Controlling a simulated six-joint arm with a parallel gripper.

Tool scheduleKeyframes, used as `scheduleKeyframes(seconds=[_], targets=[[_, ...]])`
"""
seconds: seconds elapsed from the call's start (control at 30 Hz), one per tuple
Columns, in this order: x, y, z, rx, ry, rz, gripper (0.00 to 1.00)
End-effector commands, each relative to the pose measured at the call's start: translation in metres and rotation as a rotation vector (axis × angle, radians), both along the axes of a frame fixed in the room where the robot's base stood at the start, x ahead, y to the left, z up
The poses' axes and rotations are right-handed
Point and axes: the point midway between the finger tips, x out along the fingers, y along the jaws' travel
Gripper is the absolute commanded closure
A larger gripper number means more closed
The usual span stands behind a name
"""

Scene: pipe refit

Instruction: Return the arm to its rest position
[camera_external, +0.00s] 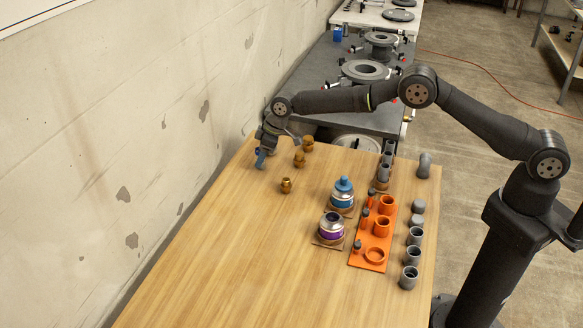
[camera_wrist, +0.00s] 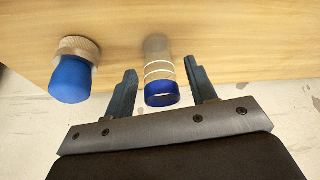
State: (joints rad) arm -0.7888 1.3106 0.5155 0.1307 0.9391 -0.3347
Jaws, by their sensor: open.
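My gripper (camera_external: 261,160) is at the far left part of the wooden table (camera_external: 215,245), close to the wall. In the wrist view my gripper (camera_wrist: 160,70) is open, with a clear gap between its two fingers. A banded cylinder with a blue ring end (camera_wrist: 161,94) shows between the fingers, with space on both sides of it. A blue-capped piece with a tan collar (camera_wrist: 74,75) stands to the left, outside the fingers. In the external view my gripper largely hides this spot. My arm is stretched out over the table's far end.
Brass fittings (camera_external: 286,185) stand just right of my gripper. A blue-topped canister (camera_external: 343,193), a purple-banded canister (camera_external: 331,229), an orange rack (camera_external: 372,254) and grey pipe pieces (camera_external: 411,277) stand further right. The wall (camera_external: 150,120) is close on the left. The table's near left is clear.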

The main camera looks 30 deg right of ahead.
Motion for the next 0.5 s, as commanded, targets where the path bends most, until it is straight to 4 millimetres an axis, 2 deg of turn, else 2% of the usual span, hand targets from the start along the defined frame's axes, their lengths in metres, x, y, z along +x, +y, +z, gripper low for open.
scheduleKeyframes(seconds=[0.23,0.5], targets=[[-0.001,0.0,-0.022,-0.001,0.002,0.0,0.49],[-0.006,-0.012,0.015,0.001,0.0,0.0,0.49]])
